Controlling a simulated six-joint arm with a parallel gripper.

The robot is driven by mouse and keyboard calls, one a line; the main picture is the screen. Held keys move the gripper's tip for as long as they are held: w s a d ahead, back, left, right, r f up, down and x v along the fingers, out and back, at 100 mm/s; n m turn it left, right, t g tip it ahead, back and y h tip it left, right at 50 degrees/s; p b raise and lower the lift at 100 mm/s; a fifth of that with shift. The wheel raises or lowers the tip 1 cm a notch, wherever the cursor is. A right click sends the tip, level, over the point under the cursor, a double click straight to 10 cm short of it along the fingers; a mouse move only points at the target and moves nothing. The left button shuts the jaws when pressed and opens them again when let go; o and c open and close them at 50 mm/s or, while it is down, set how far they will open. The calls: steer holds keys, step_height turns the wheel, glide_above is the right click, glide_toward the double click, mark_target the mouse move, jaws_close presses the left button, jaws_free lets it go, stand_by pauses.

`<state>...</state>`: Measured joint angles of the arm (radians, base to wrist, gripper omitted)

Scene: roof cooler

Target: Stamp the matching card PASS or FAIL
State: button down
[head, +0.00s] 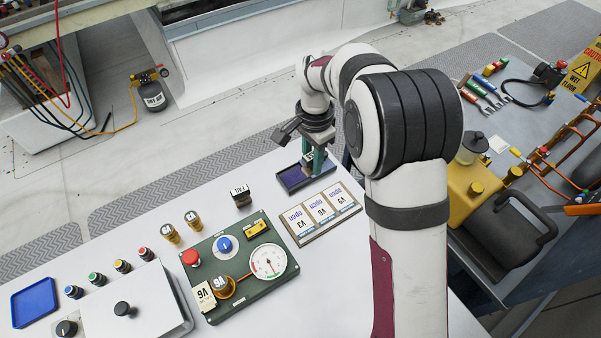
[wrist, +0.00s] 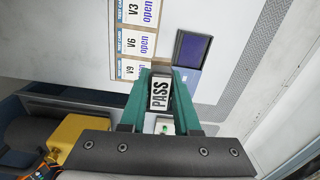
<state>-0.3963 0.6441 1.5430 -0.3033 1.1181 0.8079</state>
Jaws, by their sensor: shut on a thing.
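My gripper (wrist: 160,92) is shut on the PASS stamp (wrist: 159,94), whose label shows between the green fingers. In the head view my gripper (head: 314,163) is at the right end of the dark blue ink pad (head: 292,179); whether the stamp touches the pad is unclear. In the wrist view the pad (wrist: 193,50) lies ahead of the stamp. Three cards, V3 (head: 297,224), V6 (head: 319,210) and V9 (head: 340,197), each read "open" in a wooden holder. The FAIL stamp (head: 241,196) stands on the bench. A V6 tag (head: 204,297) lies by the brass valve (head: 222,286) on the green test board (head: 262,302).
The board carries a gauge (head: 268,261), a red button (head: 190,258) and a blue knob (head: 225,244). Two brass valves (head: 170,234) (head: 192,219) stand behind it. A blue tray (head: 34,303) is at the far left. A yellow unit (head: 474,190) stands right of my arm.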

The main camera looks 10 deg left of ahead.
glide_above(294, 176)
steer(key=shift+m, duration=0.4)
step_height(294, 176, down, 4)
steer(key=shift+s, duration=0.1)
step_height(294, 176, down, 3)
steer(key=shift+f, duration=0.95)
steer(key=shift+f, duration=0.45)
stand_by(0.6)
step_height(294, 176, up, 7)
stand_by(0.4)
stand_by(1.1)
